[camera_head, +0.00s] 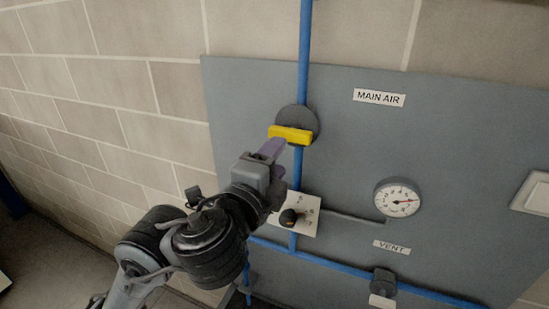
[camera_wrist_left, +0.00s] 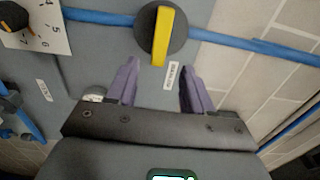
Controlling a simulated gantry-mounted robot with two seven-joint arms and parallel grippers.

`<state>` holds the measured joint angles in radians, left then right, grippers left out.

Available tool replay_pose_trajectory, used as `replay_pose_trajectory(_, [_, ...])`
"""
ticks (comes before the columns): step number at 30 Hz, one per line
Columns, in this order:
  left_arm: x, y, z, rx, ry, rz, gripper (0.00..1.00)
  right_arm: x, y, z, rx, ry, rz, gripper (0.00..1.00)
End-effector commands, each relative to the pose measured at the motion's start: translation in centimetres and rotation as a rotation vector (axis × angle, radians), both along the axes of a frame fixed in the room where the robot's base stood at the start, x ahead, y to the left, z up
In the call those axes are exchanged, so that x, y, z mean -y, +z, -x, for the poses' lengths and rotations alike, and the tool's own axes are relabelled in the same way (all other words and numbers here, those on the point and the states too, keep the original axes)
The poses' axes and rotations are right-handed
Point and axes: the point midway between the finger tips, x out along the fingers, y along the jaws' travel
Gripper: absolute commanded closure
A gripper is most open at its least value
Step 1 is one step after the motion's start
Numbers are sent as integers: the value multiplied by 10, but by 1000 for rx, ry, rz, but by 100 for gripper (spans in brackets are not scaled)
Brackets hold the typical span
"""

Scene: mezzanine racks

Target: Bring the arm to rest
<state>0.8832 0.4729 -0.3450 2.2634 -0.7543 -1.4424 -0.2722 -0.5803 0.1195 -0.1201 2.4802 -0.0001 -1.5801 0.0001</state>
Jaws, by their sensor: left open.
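My left gripper (camera_head: 276,150) is in front of the grey panel, its purple fingers pointing up toward the yellow valve handle (camera_head: 290,135). The handle lies crosswise to the blue vertical pipe on a round dark valve body. In the left wrist view, my left gripper (camera_wrist_left: 160,66) is open with nothing between its fingers. The yellow handle (camera_wrist_left: 162,36) is ahead of the fingertips, its near end around the gap between them. I cannot tell how far apart they are in depth. My right gripper is in neither view.
The panel (camera_head: 345,150) carries a MAIN AIR label (camera_head: 379,98), a round gauge (camera_head: 397,198), a black knob (camera_head: 290,218) on a white dial plate, a VENT label (camera_head: 391,247) and a lower valve (camera_head: 383,283). A block wall (camera_head: 120,90) is at left.

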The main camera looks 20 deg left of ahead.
Motion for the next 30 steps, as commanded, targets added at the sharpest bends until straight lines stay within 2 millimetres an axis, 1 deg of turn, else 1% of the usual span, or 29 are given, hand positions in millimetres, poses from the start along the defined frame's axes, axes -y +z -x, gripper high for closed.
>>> replay_pose_trajectory(12, [0, -2, 0, -3, -1, 0, 49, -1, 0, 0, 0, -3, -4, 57])
replay_pose_trajectory(14, [0, -7, -1, -13, -1, -1, 49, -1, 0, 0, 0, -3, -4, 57])
replay_pose_trajectory(17, [1, -28, -4, -53, -2, 1, 49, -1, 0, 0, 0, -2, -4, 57])
replay_pose_trajectory(20, [5, -69, -6, -132, -11, 10, 49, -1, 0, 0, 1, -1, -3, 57])
replay_pose_trajectory(23, [10, -128, -4, -247, -21, 31, 49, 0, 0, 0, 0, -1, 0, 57])
replay_pose_trajectory(24, [12, -156, 0, -300, -25, 44, 49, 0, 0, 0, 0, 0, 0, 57])
replay_pose_trajectory(26, [16, -196, 10, -381, -30, 74, 49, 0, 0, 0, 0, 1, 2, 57])
replay_pose_trajectory(27, [18, -222, 18, -434, -30, 102, 49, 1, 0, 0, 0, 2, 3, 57])
replay_pose_trajectory(29, [20, -260, 33, -513, -24, 148, 49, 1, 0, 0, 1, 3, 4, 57])
replay_pose_trajectory(30, [22, -284, 44, -565, -16, 185, 49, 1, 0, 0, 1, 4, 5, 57])
